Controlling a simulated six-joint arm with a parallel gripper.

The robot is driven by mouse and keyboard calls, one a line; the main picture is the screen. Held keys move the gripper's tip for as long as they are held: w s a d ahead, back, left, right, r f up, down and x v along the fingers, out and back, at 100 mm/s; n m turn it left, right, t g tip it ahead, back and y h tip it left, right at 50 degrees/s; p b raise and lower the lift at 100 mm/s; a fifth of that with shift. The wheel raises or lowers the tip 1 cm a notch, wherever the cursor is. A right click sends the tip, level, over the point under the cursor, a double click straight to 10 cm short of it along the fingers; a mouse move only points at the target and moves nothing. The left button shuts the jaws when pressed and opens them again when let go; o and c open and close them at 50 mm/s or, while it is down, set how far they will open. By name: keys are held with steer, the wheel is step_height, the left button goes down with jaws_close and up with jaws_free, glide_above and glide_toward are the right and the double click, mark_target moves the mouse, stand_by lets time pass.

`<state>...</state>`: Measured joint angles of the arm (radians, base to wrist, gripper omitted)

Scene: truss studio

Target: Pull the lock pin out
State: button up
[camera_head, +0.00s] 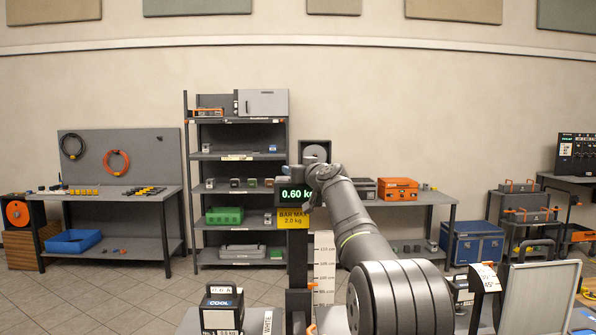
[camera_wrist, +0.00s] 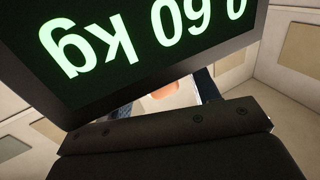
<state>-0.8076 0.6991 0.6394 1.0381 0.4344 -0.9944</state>
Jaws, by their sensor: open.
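No lock pin can be made out for certain. A dark post (camera_head: 298,262) carries a display (camera_head: 295,194) reading 0.60 kg and a yellow "BAR MAX 2.0 kg" label (camera_head: 290,219). My gripper (camera_wrist: 160,100) is open; in the wrist view its dark body fills the bottom and its fingers are partly hidden by the display. A blurred orange patch (camera_wrist: 162,90) shows between the fingers; I cannot tell what it is. In the head view my gripper is beside the display, mostly hidden by my arm and the display.
The display (camera_wrist: 150,40) hangs very close across the top of the wrist view. A measuring scale (camera_head: 324,268) stands right of the post. A black box marked COOL (camera_head: 221,310) is at the front left. A grey panel (camera_head: 540,298) stands at the right.

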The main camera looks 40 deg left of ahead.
steer(key=shift+a, duration=0.15)
jaws_close()
steer(key=shift+r, duration=1.85)
jaws_free()
steer(key=shift+f, duration=0.1)
steer(key=v, duration=1.7)
steer(key=shift+d, duration=0.25)
